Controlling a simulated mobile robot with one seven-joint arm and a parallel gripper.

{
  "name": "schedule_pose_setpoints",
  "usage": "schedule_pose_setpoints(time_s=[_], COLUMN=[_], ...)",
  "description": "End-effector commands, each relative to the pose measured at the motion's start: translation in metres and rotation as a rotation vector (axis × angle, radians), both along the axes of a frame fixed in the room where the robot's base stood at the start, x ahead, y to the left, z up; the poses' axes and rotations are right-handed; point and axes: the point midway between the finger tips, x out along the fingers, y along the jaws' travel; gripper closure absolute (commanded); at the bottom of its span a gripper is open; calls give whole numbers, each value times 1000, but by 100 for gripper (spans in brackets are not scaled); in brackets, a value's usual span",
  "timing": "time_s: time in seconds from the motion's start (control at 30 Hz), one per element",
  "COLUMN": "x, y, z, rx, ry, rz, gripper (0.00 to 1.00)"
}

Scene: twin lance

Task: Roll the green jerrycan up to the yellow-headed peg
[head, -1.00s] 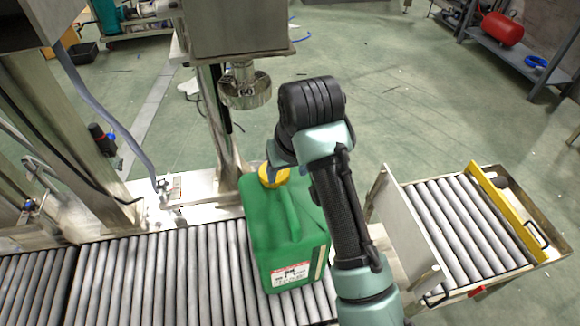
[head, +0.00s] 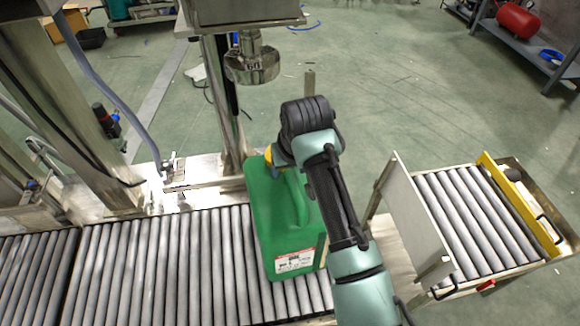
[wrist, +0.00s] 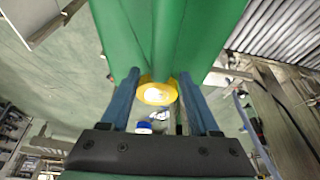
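The green jerrycan (head: 275,225) stands upright on the roller conveyor, with a white and red label low on its near side. My gripper (wrist: 157,88) is at its yellow cap (wrist: 157,93), with one blue finger on each side. Whether the fingers press on the cap cannot be made out. In the head view my arm hides the fingers, part of the can's right side and most of the cap. I cannot make out a yellow-headed peg for certain; a thin brownish upright post (head: 309,83) shows just behind my wrist.
The roller conveyor (head: 150,265) runs left from the can. A metal filling head (head: 252,64) hangs beyond the can. An upright plate (head: 415,215) stands to the right, before another roller section (head: 470,215) with a yellow bar (head: 520,205). The rollers left of the can are clear.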

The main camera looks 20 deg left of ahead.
Motion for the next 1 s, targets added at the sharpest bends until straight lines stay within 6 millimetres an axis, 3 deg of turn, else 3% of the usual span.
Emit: schedule_pose_setpoints(time_s=[0.07, 0.33, 1.0], x=[0, 0, 0], y=[0, 0, 0], z=[0, 0, 0], rx=[0, 0, 0], ry=[0, 0, 0], rz=[0, 0, 0], gripper=[50, 99, 100])
